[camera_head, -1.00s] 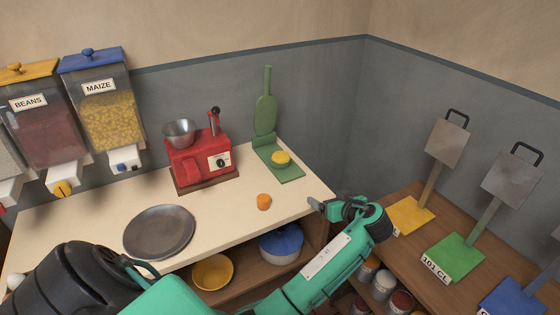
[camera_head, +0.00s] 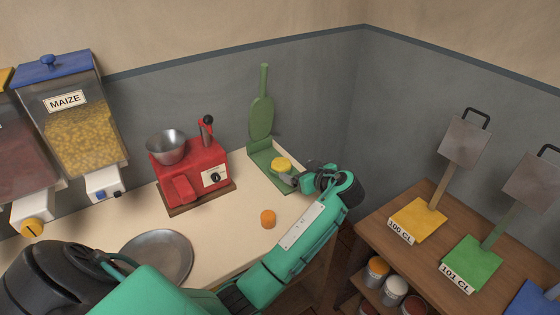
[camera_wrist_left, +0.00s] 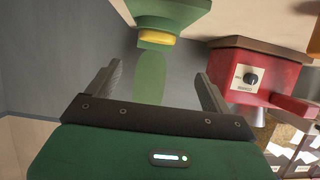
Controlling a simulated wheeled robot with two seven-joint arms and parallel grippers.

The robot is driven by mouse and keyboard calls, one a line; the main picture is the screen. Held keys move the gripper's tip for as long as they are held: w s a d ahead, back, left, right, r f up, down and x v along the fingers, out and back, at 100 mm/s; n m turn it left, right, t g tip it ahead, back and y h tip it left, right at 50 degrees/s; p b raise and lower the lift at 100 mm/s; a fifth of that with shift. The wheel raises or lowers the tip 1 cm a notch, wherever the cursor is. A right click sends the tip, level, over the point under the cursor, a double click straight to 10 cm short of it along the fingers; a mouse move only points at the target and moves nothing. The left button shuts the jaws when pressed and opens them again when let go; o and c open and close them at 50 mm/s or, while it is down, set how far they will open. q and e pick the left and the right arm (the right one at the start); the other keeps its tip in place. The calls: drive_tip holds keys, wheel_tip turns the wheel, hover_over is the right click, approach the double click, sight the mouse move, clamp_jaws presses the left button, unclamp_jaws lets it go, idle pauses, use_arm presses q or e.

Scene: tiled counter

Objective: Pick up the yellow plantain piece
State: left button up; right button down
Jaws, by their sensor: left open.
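The yellow plantain piece (camera_head: 281,163) is a short round disc lying on the base of the green press (camera_head: 261,118), whose upper part stands raised. It also shows in the left wrist view (camera_wrist_left: 156,38), ahead of the fingers and between their lines. My left gripper (camera_head: 291,179) is at the right front of the piece in the head view, very close to it. In the left wrist view the gripper (camera_wrist_left: 159,72) is open, with nothing between its fingers. I cannot tell whether a fingertip touches the piece. My right gripper is not in view.
An orange piece (camera_head: 268,219) lies on the counter. A red machine with a metal bowl (camera_head: 190,168) stands left of the press. A grey plate (camera_head: 158,257) is partly behind my arm. Dispensers hang at left. A wooden shelf with coloured stands is at right.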

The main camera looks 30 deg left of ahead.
sight(281, 163)
use_arm(q)
drive_tip(key=x, duration=0.4)
drive_tip(key=shift+w+a+f, duration=0.1)
drive_tip(key=shift+a+f, duration=0.1)
drive_tip(key=shift+a, duration=0.15)
drive_tip(key=x, duration=0.1)
drive_tip(key=p+x, duration=0.1)
drive_tip(key=x, duration=0.3)
drive_tip(key=shift+w+d+f+p, duration=0.25)
drive_tip(key=shift+f+p, duration=0.05)
drive_tip(key=shift+p, duration=0.05)
drive_tip(key=shift+w+a+f, duration=0.1)
drive_tip(key=shift+a+f, duration=0.05)
drive_tip(key=c, duration=1.1)
drive_tip(key=shift+c, duration=0.2)
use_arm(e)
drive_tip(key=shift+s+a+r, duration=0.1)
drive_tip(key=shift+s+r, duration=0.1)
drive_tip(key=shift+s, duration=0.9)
